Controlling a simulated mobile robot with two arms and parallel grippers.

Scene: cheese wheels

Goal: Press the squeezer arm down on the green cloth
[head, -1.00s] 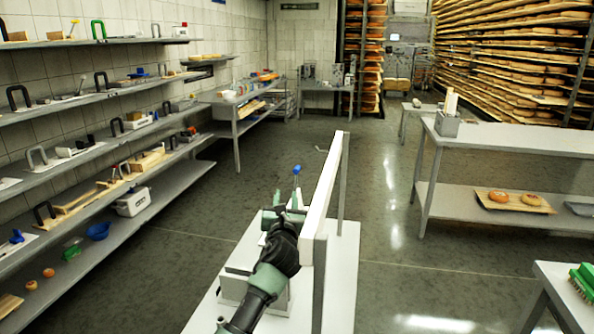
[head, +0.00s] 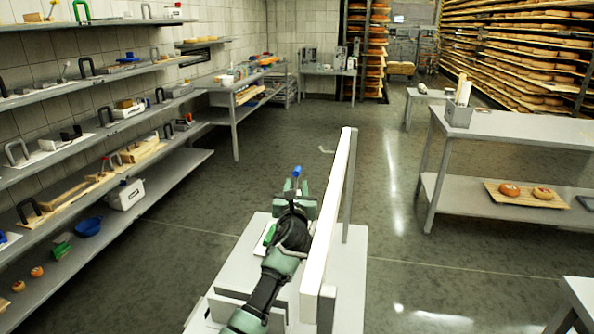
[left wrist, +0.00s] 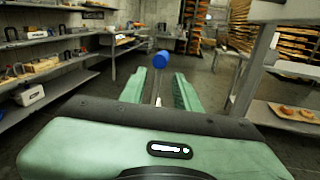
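A blue knob (head: 297,171) on a thin upright rod stands above the white bench (head: 240,268). It also shows in the left wrist view (left wrist: 161,60). It appears to be the end of the squeezer arm, whose lower part is hidden behind my gripper. My left gripper (head: 297,189) is open, and in the left wrist view its green fingers (left wrist: 158,88) stand either side of the rod, apart from it. A small green patch (head: 268,234), perhaps the green cloth, shows left of my wrist. My right gripper is not in view.
A long white beam (head: 331,215) on posts runs close along the right of my left arm. Shelves with tools (head: 140,190) line the left wall. A grey table (head: 500,127) stands at right. Open floor (head: 395,235) lies between.

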